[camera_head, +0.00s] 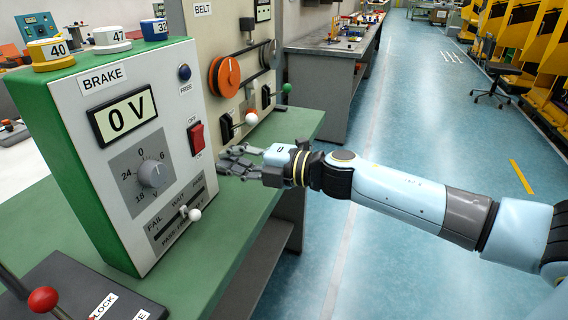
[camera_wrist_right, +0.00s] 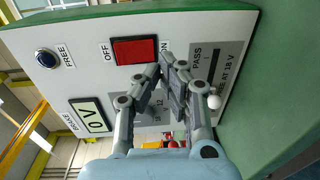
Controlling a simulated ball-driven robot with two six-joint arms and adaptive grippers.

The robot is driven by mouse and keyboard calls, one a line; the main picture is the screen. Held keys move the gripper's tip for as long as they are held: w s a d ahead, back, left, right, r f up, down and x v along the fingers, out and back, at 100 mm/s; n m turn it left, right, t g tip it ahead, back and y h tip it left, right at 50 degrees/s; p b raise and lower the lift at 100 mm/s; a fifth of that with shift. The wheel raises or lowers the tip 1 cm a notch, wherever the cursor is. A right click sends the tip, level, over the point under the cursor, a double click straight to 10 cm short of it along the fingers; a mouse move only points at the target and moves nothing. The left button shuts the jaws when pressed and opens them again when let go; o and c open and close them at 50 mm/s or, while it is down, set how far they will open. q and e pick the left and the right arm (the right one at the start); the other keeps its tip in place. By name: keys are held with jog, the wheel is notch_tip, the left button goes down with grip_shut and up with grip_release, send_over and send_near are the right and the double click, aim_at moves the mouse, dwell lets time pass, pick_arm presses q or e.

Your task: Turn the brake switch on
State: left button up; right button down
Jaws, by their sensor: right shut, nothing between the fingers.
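The brake box (camera_head: 130,140) is a white-faced, green-sided panel labelled BRAKE. Its red rocker switch (camera_head: 196,138) sits on the right of the face, with OFF above and ON below. The switch also shows in the right wrist view (camera_wrist_right: 135,50), between the OFF and ON labels. My right gripper (camera_head: 228,162) is shut and empty, to the lower right of the switch. In the right wrist view its fingertips (camera_wrist_right: 172,68) are close to the ON end; I cannot tell whether they touch the panel. The display (camera_head: 123,112) reads 0 V. My left gripper is not in view.
The box has a dial (camera_head: 152,174) and a white-knobbed slider (camera_head: 194,214) below the switch. The BELT panel (camera_head: 228,60) stands behind, with levers. A red-knobbed lever (camera_head: 43,300) is at front left. Green bench top (camera_head: 235,225) is clear right of the box.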

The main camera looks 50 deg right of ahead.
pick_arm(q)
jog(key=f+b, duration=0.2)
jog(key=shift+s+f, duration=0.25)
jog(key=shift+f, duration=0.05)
pick_arm(e)
jog(key=s+d+f, duration=0.1)
jog(key=s+d, duration=0.2)
jog(key=s, duration=0.5)
jog(key=shift+s+d+f, duration=0.25)
jog(key=shift+s+d, duration=0.05)
jog(key=shift+d, duration=0.05)
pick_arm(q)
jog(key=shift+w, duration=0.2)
